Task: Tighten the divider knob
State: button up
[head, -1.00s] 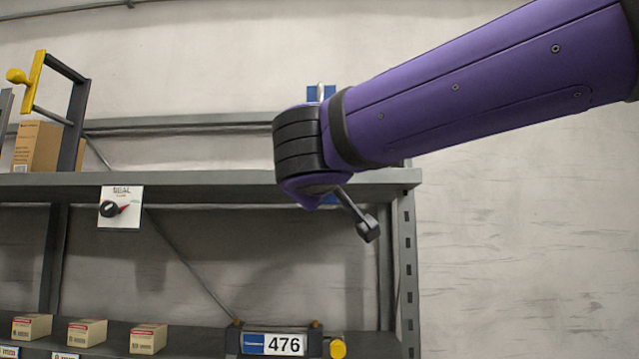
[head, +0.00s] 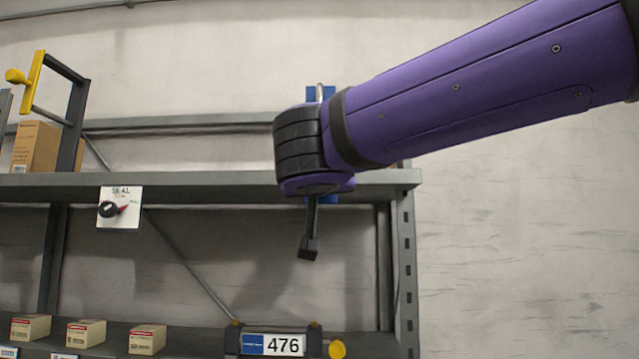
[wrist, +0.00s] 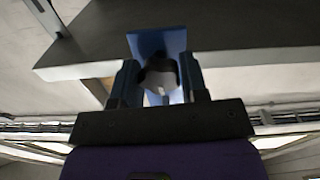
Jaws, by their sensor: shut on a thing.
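A blue plate (wrist: 156,41) stands directly behind the knob, at the grey shelf. In the head view the blue plate (head: 313,94) shows above my wrist, and a little blue shows below it.
The grey shelf (head: 226,188) carries a white dial card (head: 120,218) and, at left, a carton (head: 36,148) beside a yellow-handled frame (head: 33,82). The lower shelf holds small boxes (head: 87,333) and a unit marked 476 (head: 283,344). The wall at right is clear.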

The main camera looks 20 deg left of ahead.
jog(key=shift+f+m, duration=0.1)
jog(key=shift+m, duration=0.3)
jog(key=o, duration=0.9)
jog(key=shift+s, duration=0.1)
jog(key=v, duration=1)
jog(key=shift+s, duration=0.3)
